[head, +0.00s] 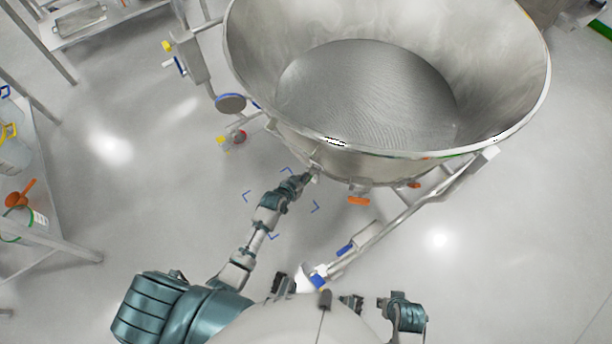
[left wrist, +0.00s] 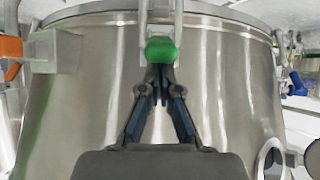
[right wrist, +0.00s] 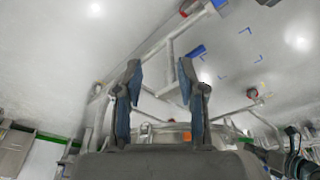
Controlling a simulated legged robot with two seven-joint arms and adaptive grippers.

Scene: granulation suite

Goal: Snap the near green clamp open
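The green clamp (left wrist: 161,50) is a small green handle on a metal bracket at the upper wall of the steel bowl (left wrist: 90,95). It is upright in the middle of the left wrist view. My left gripper (left wrist: 159,72) has its fingertips close together, right at the lower edge of the green handle. No part of the clamp shows between the fingers, and the handle hides the very tips. In the head view my left gripper (head: 303,179) reaches the bowl's near left side. My right gripper (right wrist: 159,75) is open and empty, away from the bowl wall.
An orange handle (left wrist: 11,48) with a grey bracket sits left of the clamp. More orange handles (head: 358,200) show under the bowl rim. A metal frame (head: 410,213) runs from the bowl's right side to near my body. A shelf (head: 50,235) stands at the left.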

